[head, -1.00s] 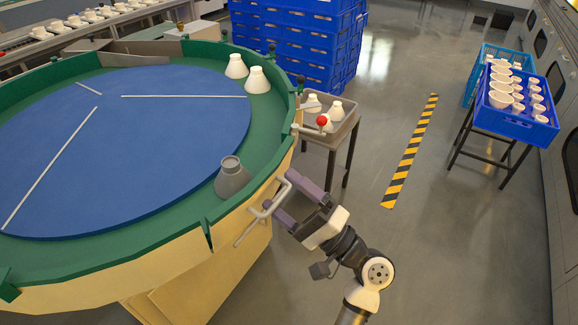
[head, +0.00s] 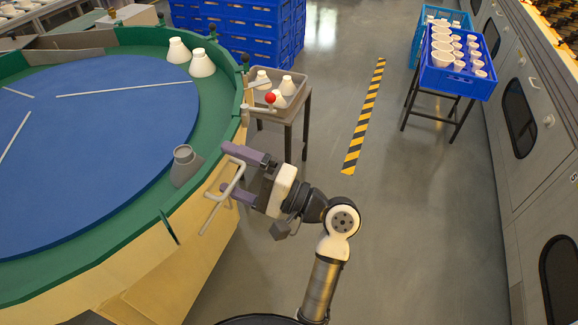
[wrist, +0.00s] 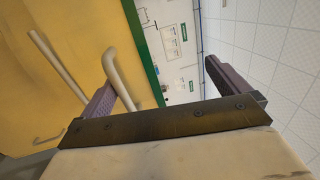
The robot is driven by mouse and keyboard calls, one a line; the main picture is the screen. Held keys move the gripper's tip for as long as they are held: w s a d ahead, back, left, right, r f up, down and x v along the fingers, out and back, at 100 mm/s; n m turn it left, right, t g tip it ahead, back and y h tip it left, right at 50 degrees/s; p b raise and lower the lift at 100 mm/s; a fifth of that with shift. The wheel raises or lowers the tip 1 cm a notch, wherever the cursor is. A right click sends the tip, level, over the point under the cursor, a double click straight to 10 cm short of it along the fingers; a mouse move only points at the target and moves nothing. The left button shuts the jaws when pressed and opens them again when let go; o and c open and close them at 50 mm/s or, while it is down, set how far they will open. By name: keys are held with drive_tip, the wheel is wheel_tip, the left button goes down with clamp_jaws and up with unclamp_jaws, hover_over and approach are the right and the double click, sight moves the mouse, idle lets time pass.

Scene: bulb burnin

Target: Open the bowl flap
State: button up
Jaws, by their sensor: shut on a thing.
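The bowl is a large round table with a green rim (head: 60,277), a blue disc (head: 80,140) and cream outer sides. A bent cream bar handle (head: 211,212) stands out from its near right side, where the flap's wall appears to be. My gripper (head: 240,174) is at this handle, its purple fingers on the bar; the exact contact is partly hidden. In the wrist view the handle bar (wrist: 118,65) runs beside the left finger, against the yellow wall. A narrow slot (head: 168,227) cuts the rim nearby. The flap looks closed or nearly so.
A grey bulb-shaped piece (head: 186,166) stands on the green ring just inside the handle. Two white ones (head: 203,63) stand farther back.

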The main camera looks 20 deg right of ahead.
drive_tip(key=shift+s+d+r+p, duration=0.2)
drive_tip(key=shift+s+d+r, duration=0.15)
drive_tip(key=shift+s+d, duration=0.15)
drive_tip(key=shift+s+d+r+p, duration=0.15)
drive_tip(key=shift+s+d+r, duration=0.2)
drive_tip(key=shift+d, duration=0.3)
drive_tip(key=shift+s+d+r+p, duration=0.2)
drive_tip(key=shift+s+d+r, duration=0.15)
drive_tip(key=shift+s+d, duration=0.15)
drive_tip(key=shift+s+d+r, duration=0.65)
drive_tip(key=shift+s+d, duration=0.3)
drive_tip(key=shift+d, duration=0.05)
drive_tip(key=c, duration=1.5)
drive_tip(key=shift+s+d+r+p, duration=0.1)
drive_tip(key=shift+s+d+p, duration=0.7)
drive_tip(key=shift+d, duration=0.45)
drive_tip(key=shift+s+d+r+p, duration=0.1)
drive_tip(key=shift+s+d+p, duration=0.35)
drive_tip(key=shift+s+d, duration=0.65)
drive_tip(key=shift+s+d+r+p, duration=0.1)
drive_tip(key=shift+s+d+p, duration=0.65)
drive_tip(key=shift+d, duration=0.6)
drive_tip(key=shift+r, duration=0.1)
